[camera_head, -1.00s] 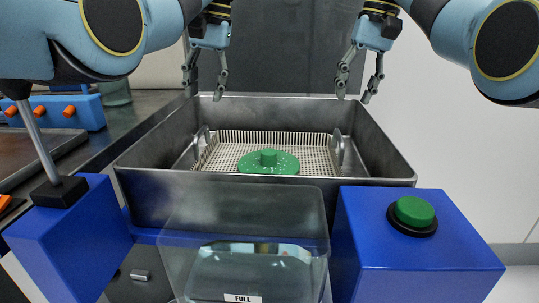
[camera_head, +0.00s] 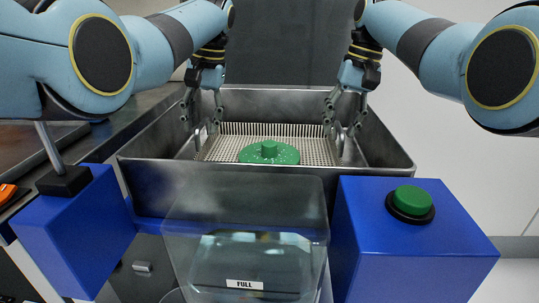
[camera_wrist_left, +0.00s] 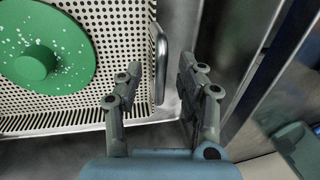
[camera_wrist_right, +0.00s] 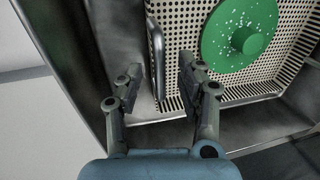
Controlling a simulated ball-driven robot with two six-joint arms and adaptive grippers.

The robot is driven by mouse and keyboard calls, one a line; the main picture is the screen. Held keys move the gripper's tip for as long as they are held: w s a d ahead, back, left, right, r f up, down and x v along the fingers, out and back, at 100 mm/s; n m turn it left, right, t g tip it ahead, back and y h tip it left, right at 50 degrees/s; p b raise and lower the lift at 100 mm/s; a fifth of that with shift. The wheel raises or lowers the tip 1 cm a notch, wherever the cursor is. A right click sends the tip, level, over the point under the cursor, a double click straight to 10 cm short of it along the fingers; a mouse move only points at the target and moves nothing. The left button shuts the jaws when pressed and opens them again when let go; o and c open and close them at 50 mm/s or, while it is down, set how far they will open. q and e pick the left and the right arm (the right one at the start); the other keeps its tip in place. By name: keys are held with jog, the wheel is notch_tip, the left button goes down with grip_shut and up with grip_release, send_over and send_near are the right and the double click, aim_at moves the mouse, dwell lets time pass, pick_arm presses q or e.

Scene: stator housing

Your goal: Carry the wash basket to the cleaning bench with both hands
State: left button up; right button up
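The wash basket (camera_head: 222,146) is a perforated metal tray inside a steel tank (camera_head: 386,146). It holds a green speckled disc with a knob (camera_head: 268,152). It has an upright handle at each side. In the left wrist view my open left gripper (camera_wrist_left: 158,80) has its fingers on either side of the basket's left handle (camera_wrist_left: 159,62), not closed on it. In the right wrist view my open right gripper (camera_wrist_right: 158,78) has its fingers either side of the right handle (camera_wrist_right: 156,55), also apart from it. In the head view both grippers reach down into the tank.
A clear container labelled FULL (camera_head: 245,262) stands in front of the tank. A blue box with a green button (camera_head: 411,201) is at front right, another blue box (camera_head: 75,235) at front left. A dark metal bench (camera_head: 140,110) runs along the left.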

pick_arm(q)
jog(key=shift+a+f, duration=0.15)
jog(key=shift+f, duration=0.5)
pick_arm(e)
jog(key=shift+a+f, duration=0.1)
jog(key=shift+f, duration=0.55)
pick_arm(q)
jog(key=shift+c, duration=0.5)
pick_arm(e)
jog(key=shift+c, duration=0.5)
pick_arm(q)
grip_shut()
pick_arm(e)
grip_shut()
